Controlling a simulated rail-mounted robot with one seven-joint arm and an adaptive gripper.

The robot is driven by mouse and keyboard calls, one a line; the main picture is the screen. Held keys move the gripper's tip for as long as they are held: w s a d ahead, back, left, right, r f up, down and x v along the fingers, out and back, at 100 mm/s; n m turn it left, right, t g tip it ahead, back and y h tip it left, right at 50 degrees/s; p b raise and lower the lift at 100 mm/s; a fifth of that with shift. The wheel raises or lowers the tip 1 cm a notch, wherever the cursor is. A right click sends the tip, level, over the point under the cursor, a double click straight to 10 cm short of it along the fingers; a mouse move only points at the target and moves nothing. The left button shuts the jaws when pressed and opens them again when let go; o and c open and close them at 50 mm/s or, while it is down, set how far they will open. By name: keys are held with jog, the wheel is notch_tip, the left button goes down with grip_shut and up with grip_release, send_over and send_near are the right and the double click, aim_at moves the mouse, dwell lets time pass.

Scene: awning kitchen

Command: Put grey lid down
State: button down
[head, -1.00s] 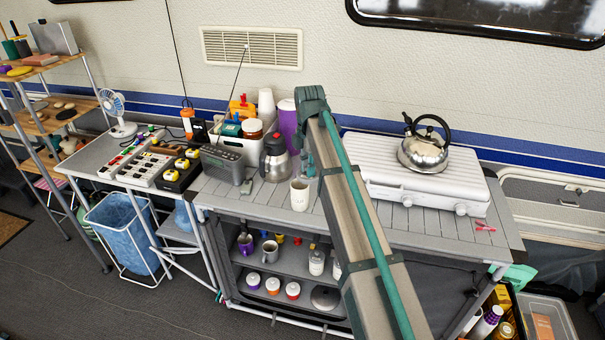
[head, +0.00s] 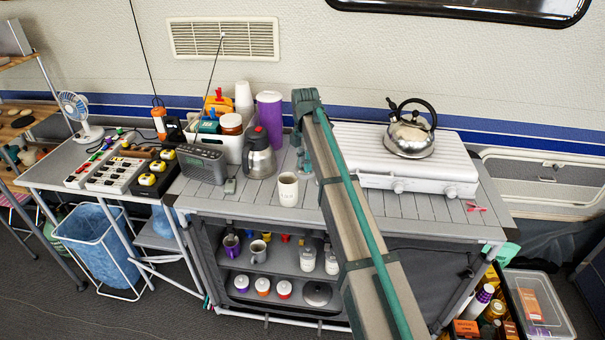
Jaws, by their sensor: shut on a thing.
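No grey lid shows clearly in a grip. My arm rises across the middle of the head view and bends down at its top end, over the counter (head: 235,199) near the white mug (head: 288,189).
A white stove (head: 350,160) with a steel kettle (head: 410,138) stands right of my arm. A steel jug (head: 259,158), a radio (head: 203,164) and a purple tumbler (head: 270,112) stand left. Bare counter lies around the mug.

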jog(key=w+a+f+p, duration=0.1)
jog(key=w+f, duration=0.1)
jog(key=w, duration=0.2)
jog(key=w+a+f+p, duration=0.1)
jog(key=w+f+p, duration=0.1)
jog(key=w+f, duration=0.1)
jog(key=w+a+f+p, duration=0.1)
jog(key=w+a+f, duration=0.1)
jog(key=w, duration=0.4)
jog(key=shift+a+f, duration=0.1)
jog(key=shift+f, duration=0.5)
jog(key=shift+w+a+f+p, duration=0.1)
jog(key=shift+w+f+p, duration=0.2)
jog(key=shift+f, duration=0.2)
jog(key=shift+w+a+f+p, duration=0.1)
jog(key=shift+w+f+p, duration=0.1)
jog(key=shift+f+p, duration=0.8)
jog(key=shift+f, duration=0.85)
jog(key=shift+f, duration=0.15)
jog(key=c, duration=1)
grip_release()
jog(key=shift+c, duration=0.2)
notch_tip(320, 180, up, 12)
jog(key=b, duration=0.4)
jog(key=shift+r, duration=0.2)
